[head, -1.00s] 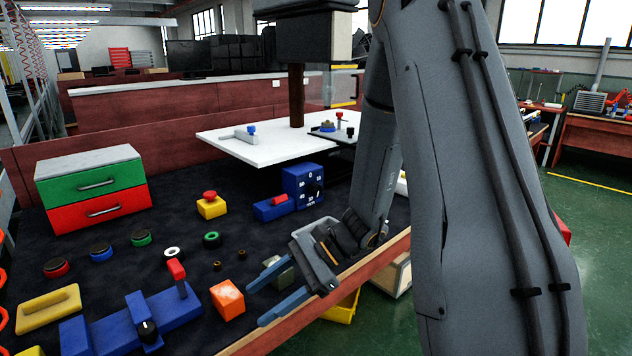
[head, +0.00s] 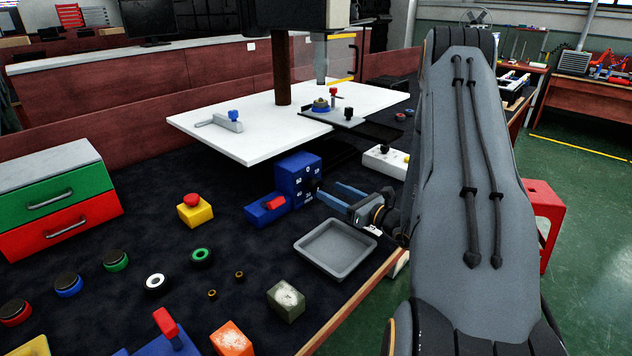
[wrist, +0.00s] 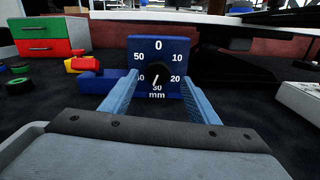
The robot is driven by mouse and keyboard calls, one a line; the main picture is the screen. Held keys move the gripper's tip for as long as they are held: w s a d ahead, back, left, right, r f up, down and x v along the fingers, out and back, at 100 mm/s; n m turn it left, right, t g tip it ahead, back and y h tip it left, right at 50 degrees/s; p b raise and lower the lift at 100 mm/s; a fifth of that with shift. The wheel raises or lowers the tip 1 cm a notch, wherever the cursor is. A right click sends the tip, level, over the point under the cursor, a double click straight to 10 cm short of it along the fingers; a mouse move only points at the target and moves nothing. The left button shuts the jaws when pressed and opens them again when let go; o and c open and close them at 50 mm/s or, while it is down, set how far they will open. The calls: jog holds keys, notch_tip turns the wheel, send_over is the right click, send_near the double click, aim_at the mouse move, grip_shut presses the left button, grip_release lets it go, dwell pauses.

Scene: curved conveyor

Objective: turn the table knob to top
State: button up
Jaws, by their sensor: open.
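The table knob is a round black knob (wrist: 157,74) on the front of an upright blue box (wrist: 159,48) with a white dial from 0 to 50 mm. Its white mark points down, near the 30; the 0 is at the top. The box (head: 298,168) also shows in the head view, where the knob (head: 313,183) is small and dark. My gripper (head: 329,193) is open, with blue fingers aimed at the box. In the wrist view the fingers frame the knob, one at each side. They look short of it, but I cannot tell the exact gap.
A blue base with a red part (head: 267,207) adjoins the box on the left. A grey tray (head: 336,272) lies below my gripper. A white table (head: 262,137) is behind the box, and a white control box (head: 385,161) stands to the right.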

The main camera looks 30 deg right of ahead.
aim_at(318, 186)
jog(key=shift+p+x, duration=0.5)
jog(key=shift+x, duration=2.65)
jog(key=shift+a, duration=0.1)
jog(key=c, duration=1)
jog(key=shift+c, duration=0.2)
jog(key=shift+n, duration=0.3)
jog(key=shift+f+n+b, duration=0.1)
jog(key=shift+n+b, duration=0.9)
jog(key=shift+n, duration=0.2)
jog(key=shift+a+n+b, duration=0.15)
jog(key=shift+n+b, duration=0.8)
jog(key=shift+n, duration=0.45)
jog(key=shift+s, duration=0.1)
